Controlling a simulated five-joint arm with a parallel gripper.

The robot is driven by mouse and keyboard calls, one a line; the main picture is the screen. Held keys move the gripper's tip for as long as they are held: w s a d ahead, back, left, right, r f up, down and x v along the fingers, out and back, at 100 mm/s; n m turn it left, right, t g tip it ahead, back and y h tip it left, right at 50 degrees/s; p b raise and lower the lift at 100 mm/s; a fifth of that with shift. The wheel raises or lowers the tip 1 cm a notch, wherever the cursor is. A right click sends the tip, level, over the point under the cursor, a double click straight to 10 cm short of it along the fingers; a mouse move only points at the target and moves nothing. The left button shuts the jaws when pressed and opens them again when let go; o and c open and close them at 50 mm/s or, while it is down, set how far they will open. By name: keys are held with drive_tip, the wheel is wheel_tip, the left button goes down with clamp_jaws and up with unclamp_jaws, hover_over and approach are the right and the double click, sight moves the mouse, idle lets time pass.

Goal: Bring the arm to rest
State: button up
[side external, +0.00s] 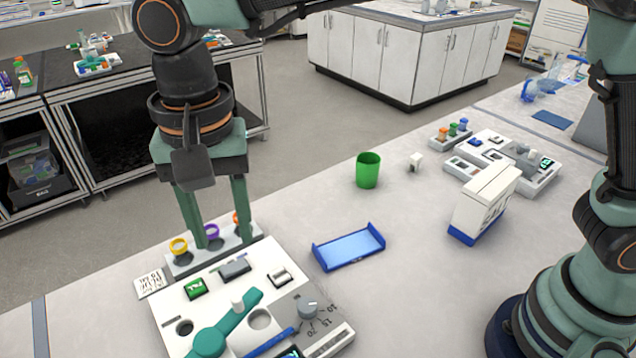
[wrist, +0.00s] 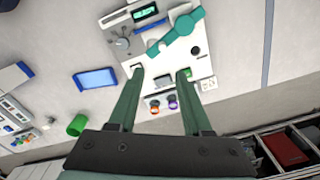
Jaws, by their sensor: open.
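My gripper (side external: 221,230) hangs fingers-down at the left of the side view, over the rear part of the white bench device (side external: 172,309) and a small rack (side external: 183,266) with yellow, purple and orange rings. Its two green fingers are apart, with nothing held between them. In the wrist view my gripper (wrist: 160,75) also shows spread, with the white device (wrist: 193,49) and the ringed rack beyond and between the fingers. The side view does not settle how far the fingertips are above the bench.
A blue tray (side external: 349,249), a green cup (side external: 368,170) and a white box with a blue base (side external: 484,205) stand right of the device. Another device (side external: 543,177) and a rack with coloured caps (side external: 452,132) are farther back. Bare bench lies between them.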

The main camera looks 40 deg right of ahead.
drive_tip(key=w+d+r+n+t, duration=0.1)
drive_tip(key=w+d+r, duration=0.2)
drive_tip(key=d, duration=0.7)
drive_tip(key=s+d+n+t, duration=0.2)
drive_tip(key=s+d, duration=0.1)
drive_tip(key=d, duration=0.9)
drive_tip(key=s+d+f+n+t, duration=0.1)
drive_tip(key=s+d+n+t, duration=0.1)
drive_tip(key=d, duration=1)
drive_tip(key=shift+s+d, duration=0.3)
drive_tip(key=shift+s, duration=0.1)
